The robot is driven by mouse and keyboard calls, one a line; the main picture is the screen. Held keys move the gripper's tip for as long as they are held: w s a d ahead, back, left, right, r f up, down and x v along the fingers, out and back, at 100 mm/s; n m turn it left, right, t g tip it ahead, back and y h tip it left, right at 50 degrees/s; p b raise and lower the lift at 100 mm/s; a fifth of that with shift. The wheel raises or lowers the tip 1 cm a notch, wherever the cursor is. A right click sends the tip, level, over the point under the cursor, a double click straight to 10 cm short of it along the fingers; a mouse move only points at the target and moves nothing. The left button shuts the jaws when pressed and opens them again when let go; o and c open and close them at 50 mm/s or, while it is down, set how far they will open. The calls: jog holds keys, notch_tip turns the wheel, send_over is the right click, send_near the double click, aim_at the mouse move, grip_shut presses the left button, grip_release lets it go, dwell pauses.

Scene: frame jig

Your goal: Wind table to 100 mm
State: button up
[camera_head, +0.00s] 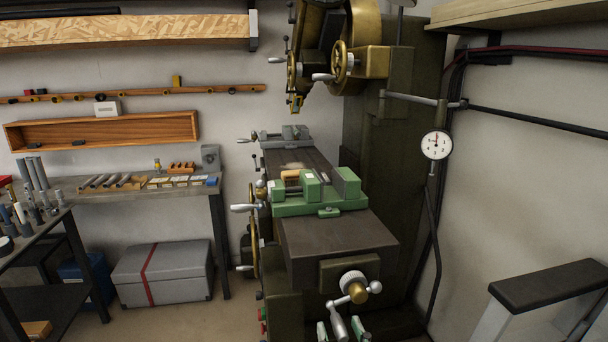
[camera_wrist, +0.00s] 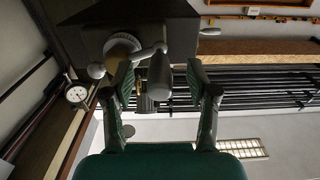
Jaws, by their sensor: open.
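The machine table (camera_head: 338,232) is a long dark slab, with a green vise (camera_head: 320,205) bolted on top. At its near end is a crank with a pale graduated dial (camera_head: 352,278). The dial also shows in the wrist view (camera_wrist: 122,46); its marks are too small to read. The crank's grey tapered handle (camera_head: 338,322) hangs down to the lower left of the hub. My gripper (camera_head: 342,328) is open, with one green-padded finger on each side of the handle. In the wrist view my gripper (camera_wrist: 158,84) has the handle (camera_wrist: 160,76) between its fingers, with gaps both sides.
A round dial gauge (camera_head: 436,145) hangs from an arm on the machine column at right. A black-topped stool (camera_head: 546,283) stands at lower right. A workbench (camera_head: 150,190) with tools and a grey box (camera_head: 163,273) are at left.

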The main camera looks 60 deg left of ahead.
jog(key=shift+v, duration=3.7)
